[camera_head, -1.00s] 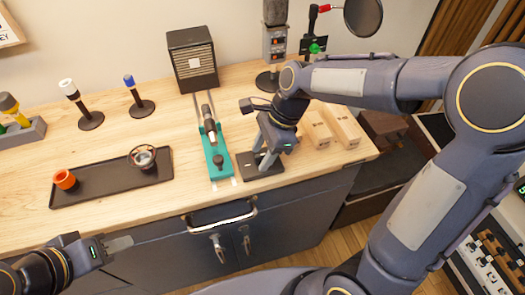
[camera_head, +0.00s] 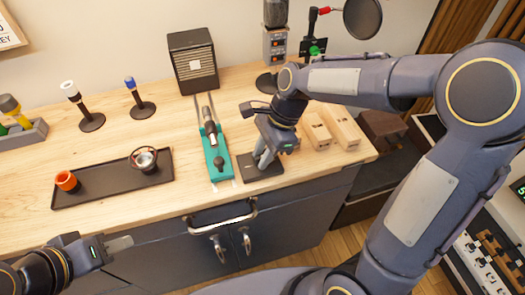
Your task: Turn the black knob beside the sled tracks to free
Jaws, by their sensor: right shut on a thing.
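The teal sled (camera_head: 214,143) sits on two thin tracks running from the dark speaker box toward the counter's front edge. It carries a silver-and-black microphone (camera_head: 208,124) and a small dark knob (camera_head: 219,162) of its own. Right of the tracks lies a flat black plate (camera_head: 246,171). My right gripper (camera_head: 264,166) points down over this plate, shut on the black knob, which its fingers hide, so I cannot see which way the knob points. My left gripper (camera_head: 120,243) hangs in front of the cabinet, away from everything; its finger gap does not show clearly.
The speaker box (camera_head: 194,62) stands behind the tracks. A black tray (camera_head: 106,186) with an orange cup (camera_head: 67,181) and a round shock mount (camera_head: 144,159) lies to the left. Wooden blocks (camera_head: 341,127) are close right of my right gripper. A cabinet handle (camera_head: 222,221) projects below.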

